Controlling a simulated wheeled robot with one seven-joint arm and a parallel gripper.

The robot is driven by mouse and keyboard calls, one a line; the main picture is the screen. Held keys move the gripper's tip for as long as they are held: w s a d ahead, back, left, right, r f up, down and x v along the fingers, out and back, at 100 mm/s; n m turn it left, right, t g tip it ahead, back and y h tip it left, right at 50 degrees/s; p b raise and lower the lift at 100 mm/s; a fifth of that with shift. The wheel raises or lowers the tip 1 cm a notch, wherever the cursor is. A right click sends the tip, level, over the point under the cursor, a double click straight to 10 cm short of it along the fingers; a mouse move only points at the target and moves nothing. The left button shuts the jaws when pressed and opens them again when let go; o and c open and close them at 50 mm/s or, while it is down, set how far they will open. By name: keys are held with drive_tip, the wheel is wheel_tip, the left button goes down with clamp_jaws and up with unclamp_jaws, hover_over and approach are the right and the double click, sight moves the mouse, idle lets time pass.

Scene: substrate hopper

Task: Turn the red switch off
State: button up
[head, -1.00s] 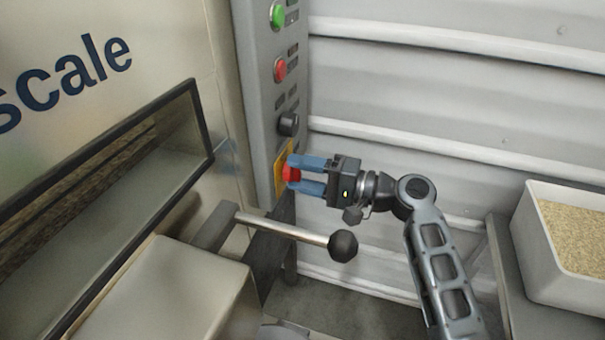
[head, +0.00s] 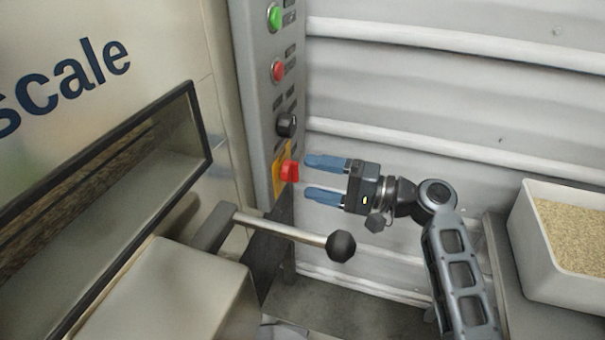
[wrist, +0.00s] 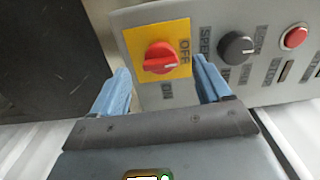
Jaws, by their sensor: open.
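The red switch (head: 289,171) is a rotary knob on a yellow plate (head: 279,178) low on the grey control panel. In the wrist view the red knob (wrist: 160,57) lies roughly sideways, and its pale mark is at its right end, towards the word OFF. The word ON is below the knob in that view. My gripper (head: 324,178) is open and empty, to the right of the knob and apart from it. In the wrist view its blue fingers (wrist: 163,87) stand either side below the knob.
Above the switch are a black knob (head: 287,125), a red button (head: 278,70) and a green button (head: 274,18). A lever with a black ball (head: 340,246) sticks out below my gripper. A white bin of grain (head: 528,245) stands at the right.

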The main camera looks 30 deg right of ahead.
drive_tip(key=v, duration=0.3)
drive_tip(key=shift+s+d, duration=0.2)
drive_tip(key=shift+s, duration=0.05)
drive_tip(key=s+a+f+m+h, duration=0.1)
drive_tip(key=s+a+f+h, duration=0.2)
drive_tip(key=s+f+h, duration=0.65)
drive_tip(key=s+f+n+h, duration=0.1)
drive_tip(key=s+f, duration=0.2)
drive_tip(key=s, duration=0.4)
drive_tip(key=s+f+n+h, duration=0.1)
drive_tip(key=s+f, duration=0.2)
drive_tip(key=s, duration=0.4)
drive_tip(key=s+a+r+n+t+h, duration=0.1)
drive_tip(key=s+a+r+n+t, duration=0.1)
drive_tip(key=s+r+n, duration=0.95)
wheel_tip(320, 180, up, 18)
drive_tip(key=s+m+p, duration=0.2)
drive_tip(key=m+p, duration=0.1)
drive_tip(key=p, duration=1)
drive_tip(key=shift+s+m+p, duration=0.3)
drive_tip(key=shift+s+m, duration=0.05)
drive_tip(key=shift+s, duration=0.05)
